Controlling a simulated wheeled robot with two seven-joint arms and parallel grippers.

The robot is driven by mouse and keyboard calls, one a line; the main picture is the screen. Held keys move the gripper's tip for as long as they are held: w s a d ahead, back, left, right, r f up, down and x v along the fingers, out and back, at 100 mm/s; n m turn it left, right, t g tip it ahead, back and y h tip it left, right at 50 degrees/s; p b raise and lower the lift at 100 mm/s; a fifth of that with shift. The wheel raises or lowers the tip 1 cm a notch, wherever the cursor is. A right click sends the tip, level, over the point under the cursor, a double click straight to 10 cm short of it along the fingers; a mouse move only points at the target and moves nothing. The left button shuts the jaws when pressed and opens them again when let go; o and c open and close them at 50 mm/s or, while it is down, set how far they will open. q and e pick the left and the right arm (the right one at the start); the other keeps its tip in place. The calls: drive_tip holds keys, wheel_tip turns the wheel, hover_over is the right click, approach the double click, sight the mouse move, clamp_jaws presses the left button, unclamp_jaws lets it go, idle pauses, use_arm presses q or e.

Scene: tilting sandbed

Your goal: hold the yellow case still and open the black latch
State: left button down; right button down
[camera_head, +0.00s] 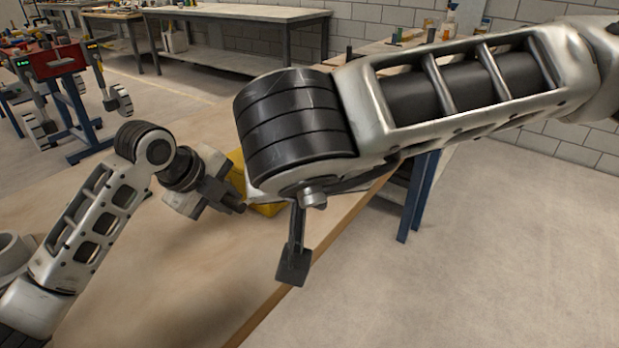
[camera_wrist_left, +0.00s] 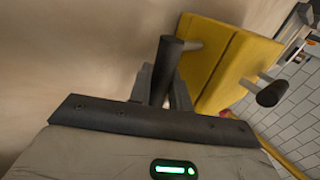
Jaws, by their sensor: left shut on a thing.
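The yellow case (camera_head: 238,172) stands on the wooden table, mostly hidden behind my right arm in the head view. In the left wrist view the case (camera_wrist_left: 238,66) shows a seam along its length. A dark round bar (camera_wrist_left: 168,62) on a short grey peg sticks out from its near side. A second dark bar (camera_wrist_left: 271,94) sits on the opposite side. My left gripper (camera_head: 238,207) reaches the case from the left. Its fingers are shut on the near dark bar. A dark plate on a stalk hangs below my right arm; I cannot tell its jaw state. I cannot make out the black latch.
My right arm crosses over the case and hides much of that area. The wooden table's edge (camera_head: 262,309) runs diagonally below. The table's left front part is bare. A red box (camera_head: 54,61) on a blue stand and a workbench (camera_head: 238,13) stand farther back.

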idle(0.4)
use_arm(q)
drive_tip(key=c, duration=1.2)
unclamp_jaws()
